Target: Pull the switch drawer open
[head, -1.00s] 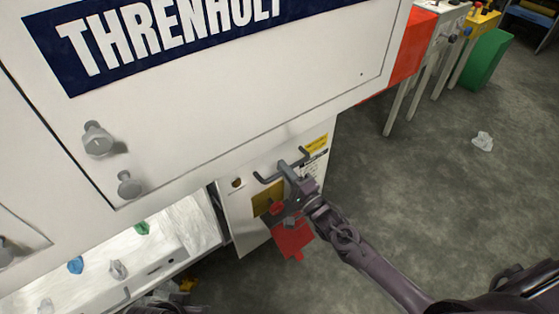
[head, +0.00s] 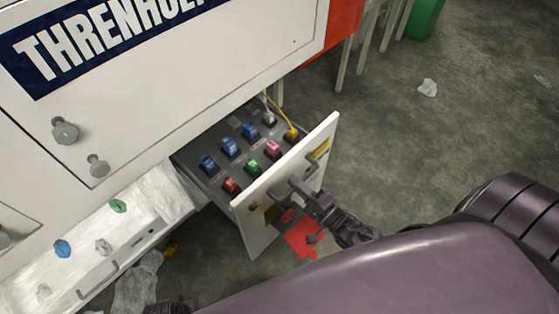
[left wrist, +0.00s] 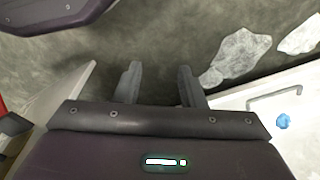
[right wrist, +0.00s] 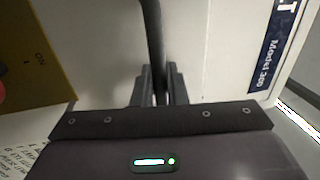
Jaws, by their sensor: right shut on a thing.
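The switch drawer (head: 286,192) stands pulled out from the white machine in the head view. Inside it show several coloured rocker switches, blue, red, green and pink, such as a blue one (head: 230,147). My right gripper (head: 297,187) is at the drawer's front, shut on its dark bar handle. In the right wrist view the handle (right wrist: 153,40) runs between the two fingers (right wrist: 154,85). My left gripper (left wrist: 157,85) is open and empty above the floor. In the head view only a dark bit of it shows at the bottom edge.
A yellow cable (head: 280,113) runs inside at the back.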

